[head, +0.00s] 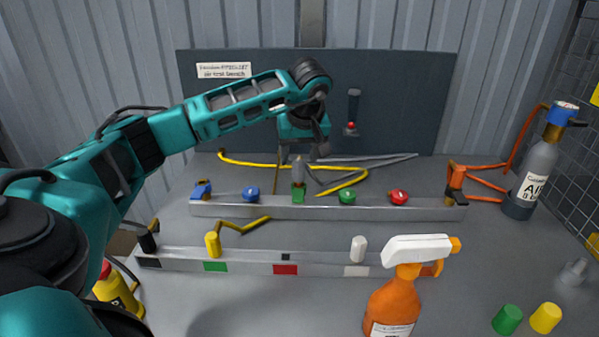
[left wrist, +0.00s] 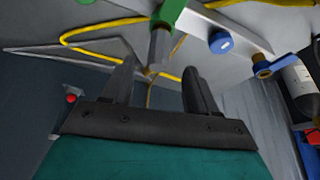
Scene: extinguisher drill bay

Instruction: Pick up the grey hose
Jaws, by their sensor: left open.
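The grey hose (head: 412,156) lies on the bench behind the rear rail, making a sharp bend at its right end; it also shows at the left in the left wrist view (left wrist: 30,49). A grey upright piece (head: 299,172) stands on a green fitting (head: 298,193) in the rear rail. My left gripper (head: 302,155) is open, pointing down just above and behind this piece. In the left wrist view, the two fingers (left wrist: 158,72) are apart, with the grey piece and a yellow hose showing between and beyond them. My right gripper is not in view.
A yellow hose (head: 250,164) lies beside the grey one. The rear rail (head: 320,208) carries blue, green and red caps. An orange spray bottle (head: 392,305) stands in front, and a grey cylinder (head: 536,175) with an orange hose stands at the right.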

